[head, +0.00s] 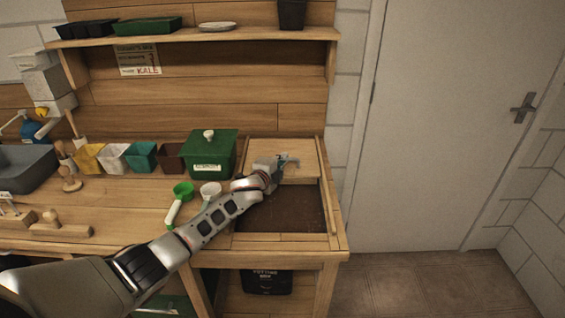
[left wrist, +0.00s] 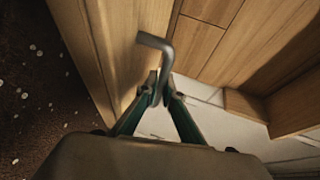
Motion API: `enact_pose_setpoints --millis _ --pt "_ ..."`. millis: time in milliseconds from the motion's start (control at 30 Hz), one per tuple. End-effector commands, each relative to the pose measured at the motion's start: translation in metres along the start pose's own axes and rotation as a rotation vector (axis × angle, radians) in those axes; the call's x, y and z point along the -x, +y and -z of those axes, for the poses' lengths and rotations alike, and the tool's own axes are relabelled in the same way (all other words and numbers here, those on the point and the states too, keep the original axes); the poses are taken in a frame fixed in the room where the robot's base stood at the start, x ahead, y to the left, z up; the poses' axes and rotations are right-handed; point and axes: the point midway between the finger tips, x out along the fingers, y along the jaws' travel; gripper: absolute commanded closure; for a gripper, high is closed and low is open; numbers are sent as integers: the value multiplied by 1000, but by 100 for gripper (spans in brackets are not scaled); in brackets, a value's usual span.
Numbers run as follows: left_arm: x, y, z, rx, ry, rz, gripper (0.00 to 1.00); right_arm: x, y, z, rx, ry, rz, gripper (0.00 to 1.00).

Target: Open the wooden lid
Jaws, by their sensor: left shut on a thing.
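The wooden lid (head: 306,150) lies over the back part of a recessed bin at the right end of the bench. The front part of the bin is uncovered and shows dark soil (head: 285,212). My left gripper (head: 284,162) is at the lid, shut on its grey metal handle. In the left wrist view the bent handle (left wrist: 157,42) rises between the fingertips of the gripper (left wrist: 160,95), beside the pale wooden lid (left wrist: 112,35). Dark soil with white specks shows at the left there. My right gripper is in neither view.
A green lidded box (head: 208,160) stands left of the bin, near a green scoop (head: 180,198) and a white cup-like thing (head: 210,190). Several coloured pots line the back. A shelf (head: 200,36) hangs above. The floor at the right is clear.

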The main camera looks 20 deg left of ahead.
Motion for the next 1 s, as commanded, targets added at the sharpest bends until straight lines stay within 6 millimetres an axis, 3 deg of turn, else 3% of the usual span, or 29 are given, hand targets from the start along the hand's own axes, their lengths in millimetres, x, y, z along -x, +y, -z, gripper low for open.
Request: enact_pose_setpoints --millis 467,500,533,1000 --pt "-2 0 -2 -1 -1 -2 100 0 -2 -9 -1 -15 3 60" --pt "-2 0 -2 -1 -1 -2 88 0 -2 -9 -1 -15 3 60" --pt "-2 0 -2 -1 -1 -2 85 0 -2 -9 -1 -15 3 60" --pt "3 0 -2 -1 -1 0 85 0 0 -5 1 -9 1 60"
